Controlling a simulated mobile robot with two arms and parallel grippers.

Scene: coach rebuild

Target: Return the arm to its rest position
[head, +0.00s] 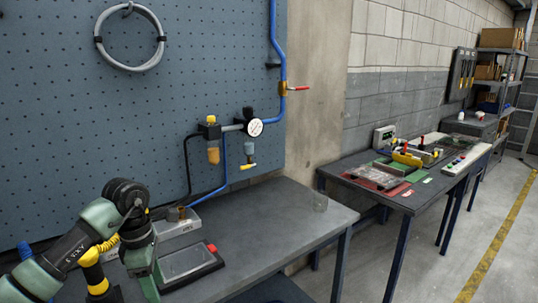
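One of my arms comes in from the lower left, in green and black with yellow ribbed sections. It rises to a bent joint in front of the workbench (262,222) and then runs down past the bottom edge of the picture. It hides part of the bench's left side. The fingertips of my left gripper are not shown. My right arm and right gripper do not show either.
A grey device with a red button (191,262) lies on the bench near my arm. A pegboard (90,110) with a gauge (255,128) is behind. Free floor (450,260) lies to the right.

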